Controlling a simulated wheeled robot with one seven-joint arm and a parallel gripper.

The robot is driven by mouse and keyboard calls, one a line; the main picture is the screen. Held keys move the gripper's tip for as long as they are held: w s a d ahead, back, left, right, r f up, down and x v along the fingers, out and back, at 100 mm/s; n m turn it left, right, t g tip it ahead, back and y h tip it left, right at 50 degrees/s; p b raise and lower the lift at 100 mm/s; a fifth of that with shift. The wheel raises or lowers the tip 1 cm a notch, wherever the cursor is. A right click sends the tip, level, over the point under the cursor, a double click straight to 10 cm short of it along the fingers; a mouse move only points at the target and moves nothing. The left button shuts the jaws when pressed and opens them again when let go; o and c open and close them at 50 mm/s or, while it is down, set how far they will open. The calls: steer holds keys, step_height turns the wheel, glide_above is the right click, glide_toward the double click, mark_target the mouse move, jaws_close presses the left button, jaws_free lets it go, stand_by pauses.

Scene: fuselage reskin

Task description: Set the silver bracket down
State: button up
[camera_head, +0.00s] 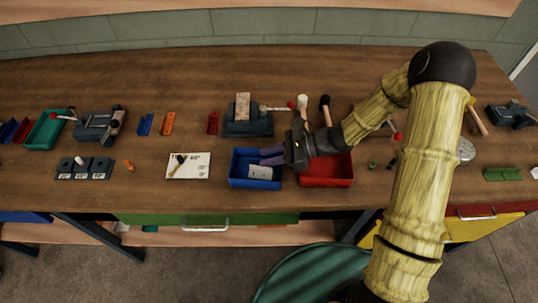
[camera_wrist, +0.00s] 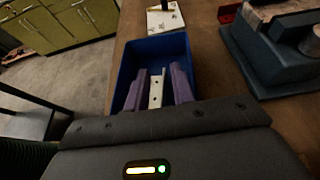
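The silver bracket (camera_head: 259,172) lies in the blue bin (camera_head: 234,180), near the bin's front side. In the wrist view the silver bracket (camera_wrist: 156,92) shows as a pale strip with small dark holes, between the two purple fingers in the picture. My gripper (camera_head: 268,156) is over the blue bin, with its fingers pointing left. In the wrist view my gripper (camera_wrist: 158,88) has its fingers spread, with a gap beside the bracket. The blue bin (camera_wrist: 183,47) is around and beyond the fingertips there.
A red bin (camera_head: 327,182) stands right beside the blue one, under my wrist. A dark vise-like block (camera_head: 248,127) is behind the bins and a white card (camera_head: 203,173) is to the left.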

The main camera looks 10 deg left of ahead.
steer(key=shift+d+r+p, duration=0.1)
steer(key=shift+r+p, duration=0.3)
steer(key=shift+r, duration=0.35)
steer(key=b+v, duration=0.1)
steer(key=v, duration=1)
steer(key=shift+d+b, duration=0.35)
steer(key=shift+d, duration=0.05)
steer(key=s+d+r+n+t+h, duration=0.2)
steer(key=s+d+n+t+h, duration=0.1)
steer(key=d+n+h, duration=0.3)
steer(key=s+d+r+n+t+h, duration=0.2)
steer(key=s+d+n+h, duration=0.4)
steer(key=d+n+h, duration=0.1)
steer(key=shift+s+d+r+n+t, duration=0.35)
steer(key=shift+d+n, duration=0.5)
steer(key=shift+n, duration=0.35)
steer(key=shift+w+f, duration=0.1)
steer(key=shift+a, duration=0.1)
